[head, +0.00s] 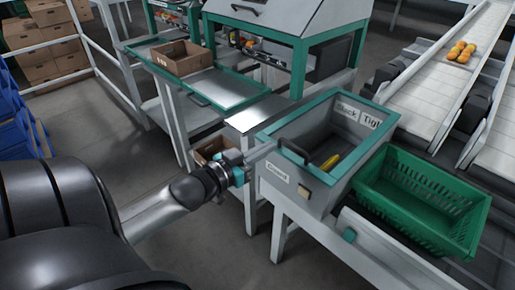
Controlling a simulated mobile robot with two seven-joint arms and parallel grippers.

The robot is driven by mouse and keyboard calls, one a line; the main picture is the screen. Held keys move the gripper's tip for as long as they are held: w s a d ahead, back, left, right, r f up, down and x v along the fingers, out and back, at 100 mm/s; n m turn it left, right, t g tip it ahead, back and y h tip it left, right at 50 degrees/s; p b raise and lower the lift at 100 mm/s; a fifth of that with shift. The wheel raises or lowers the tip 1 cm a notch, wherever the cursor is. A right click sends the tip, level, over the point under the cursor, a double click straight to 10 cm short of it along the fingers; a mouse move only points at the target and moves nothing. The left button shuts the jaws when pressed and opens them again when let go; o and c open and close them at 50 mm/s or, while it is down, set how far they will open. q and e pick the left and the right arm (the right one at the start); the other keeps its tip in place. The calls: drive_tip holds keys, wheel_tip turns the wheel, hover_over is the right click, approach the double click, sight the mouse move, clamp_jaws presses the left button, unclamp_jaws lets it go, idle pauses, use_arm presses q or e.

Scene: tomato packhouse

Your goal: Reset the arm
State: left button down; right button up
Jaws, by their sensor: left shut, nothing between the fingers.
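My left arm comes in from the left and reaches toward the middle of the picture. Its gripper (262,152) is shut and empty. It is beside the near left side of a grey bin with a teal rim (322,186); I cannot tell whether it touches the bin. My right gripper is not in view.
A cardboard box (183,57) sits on a teal-edged tray behind. Conveyors at right carry tomatoes (461,52). Blue bins (15,125) stand at left.

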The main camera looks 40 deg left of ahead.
use_arm(q)
drive_tip(key=shift+s+a+p, duration=0.1)
drive_tip(key=shift+s+p, duration=0.2)
drive_tip(key=shift+s, duration=0.95)
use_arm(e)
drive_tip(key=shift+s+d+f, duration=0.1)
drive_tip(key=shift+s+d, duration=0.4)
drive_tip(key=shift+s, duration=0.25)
